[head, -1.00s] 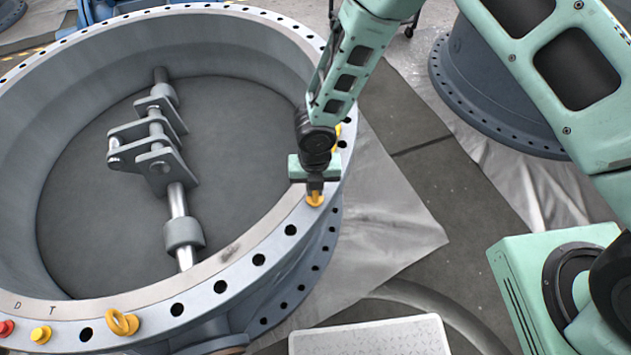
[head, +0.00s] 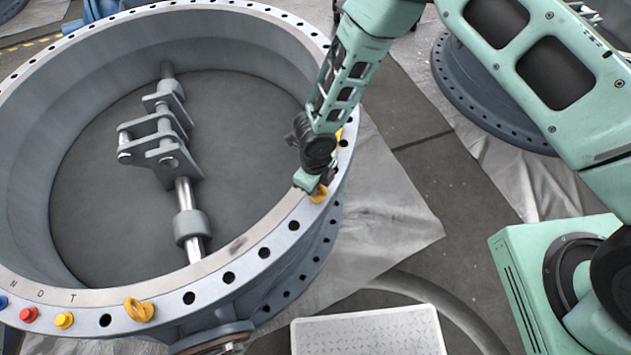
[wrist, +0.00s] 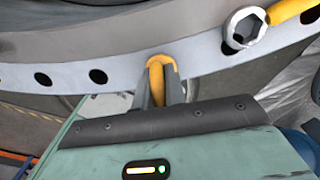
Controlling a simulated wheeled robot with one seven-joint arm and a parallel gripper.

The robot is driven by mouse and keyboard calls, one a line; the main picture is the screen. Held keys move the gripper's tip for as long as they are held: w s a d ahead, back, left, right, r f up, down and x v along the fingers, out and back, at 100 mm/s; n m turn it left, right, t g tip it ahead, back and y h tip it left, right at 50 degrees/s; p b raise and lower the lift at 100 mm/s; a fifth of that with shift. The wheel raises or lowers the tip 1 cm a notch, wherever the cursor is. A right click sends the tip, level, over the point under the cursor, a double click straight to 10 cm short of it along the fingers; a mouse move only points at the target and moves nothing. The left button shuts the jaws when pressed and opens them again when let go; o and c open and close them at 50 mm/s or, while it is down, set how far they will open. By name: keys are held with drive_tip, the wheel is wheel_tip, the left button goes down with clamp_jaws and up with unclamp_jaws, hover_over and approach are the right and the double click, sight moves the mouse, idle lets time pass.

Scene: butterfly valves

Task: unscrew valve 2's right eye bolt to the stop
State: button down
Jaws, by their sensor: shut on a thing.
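The valve is a large grey ring (head: 232,247) with a drilled flange, lying open side up. Its right yellow eye bolt (head: 318,194) stands on the flange at the right side. My gripper (head: 313,186) is at that bolt and shut on it. In the wrist view the jaws (wrist: 161,92) sit on either side of the yellow eye (wrist: 161,66), which shows between them. The jaws partly hide the bolt, and its thread cannot be seen. Another yellow eye bolt (head: 138,310) stands on the near flange at the left.
In the wrist view a tool with a hexagonal metal end (wrist: 244,28) and yellow handle lies on the flange beside the jaws. Red (head: 28,314) and yellow (head: 64,320) knobs sit at the near left flange. A pale checkered platform (head: 368,336) stands in front. Another flanged part (head: 480,110) is behind my arm.

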drive_tip(key=shift+s+a+n+p, duration=0.1)
drive_tip(key=shift+n+p, duration=0.5)
drive_tip(key=shift+n, duration=1.7)
drive_tip(key=c, duration=1.5)
unclamp_jaws()
drive_tip(key=shift+o, duration=0.2)
wheel_tip(320, 180, up, 18)
drive_tip(key=shift+f+b, duration=0.25)
drive_tip(key=shift+b, duration=0.05)
